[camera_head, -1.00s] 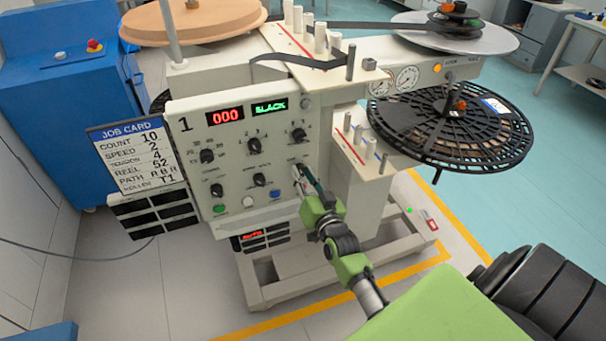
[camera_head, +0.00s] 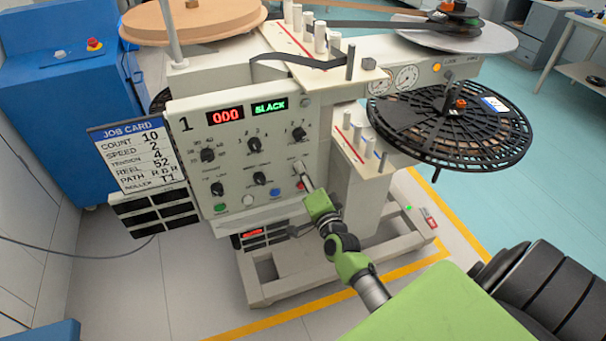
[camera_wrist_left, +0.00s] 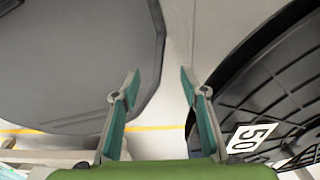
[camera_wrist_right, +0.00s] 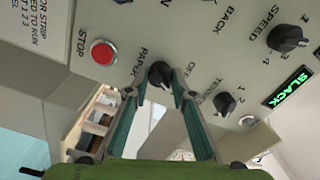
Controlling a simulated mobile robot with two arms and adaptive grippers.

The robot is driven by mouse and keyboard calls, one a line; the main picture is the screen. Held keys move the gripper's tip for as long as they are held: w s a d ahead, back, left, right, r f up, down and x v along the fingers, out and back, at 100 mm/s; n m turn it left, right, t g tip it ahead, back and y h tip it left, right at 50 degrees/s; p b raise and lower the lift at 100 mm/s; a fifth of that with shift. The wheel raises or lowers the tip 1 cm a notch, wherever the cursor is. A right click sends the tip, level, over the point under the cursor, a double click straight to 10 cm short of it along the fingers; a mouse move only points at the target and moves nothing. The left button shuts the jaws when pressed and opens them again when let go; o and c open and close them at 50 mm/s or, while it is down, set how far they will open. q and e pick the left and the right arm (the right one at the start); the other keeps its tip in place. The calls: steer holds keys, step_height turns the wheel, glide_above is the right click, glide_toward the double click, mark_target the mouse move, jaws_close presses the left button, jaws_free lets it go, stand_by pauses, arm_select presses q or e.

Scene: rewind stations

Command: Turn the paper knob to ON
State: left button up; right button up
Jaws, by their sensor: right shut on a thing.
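The paper knob (camera_wrist_right: 160,74) is a small dark knob on the pale control panel, beside the lettering PAPER in the right wrist view. My right gripper (camera_wrist_right: 161,88) is shut on it, one teal finger on each side. Which mark the knob points at is not clear; OFF is printed near it. In the head view my right gripper (camera_head: 302,172) reaches the panel's right part and hides the knob. My left gripper (camera_wrist_left: 161,82) is open and empty in the left wrist view, between a grey disc and a black reel.
A red stop button (camera_wrist_right: 103,52) sits close to the knob, with another dark knob (camera_wrist_right: 225,103) on the other side. The machine's black slotted reel (camera_head: 450,125) juts out to the right. A job card (camera_head: 138,155) hangs left of the panel.

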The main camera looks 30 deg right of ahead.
steer(key=shift+m, duration=0.5)
steer(key=o, duration=1.1)
steer(key=shift+o, duration=0.2)
steer(key=v, duration=1.2)
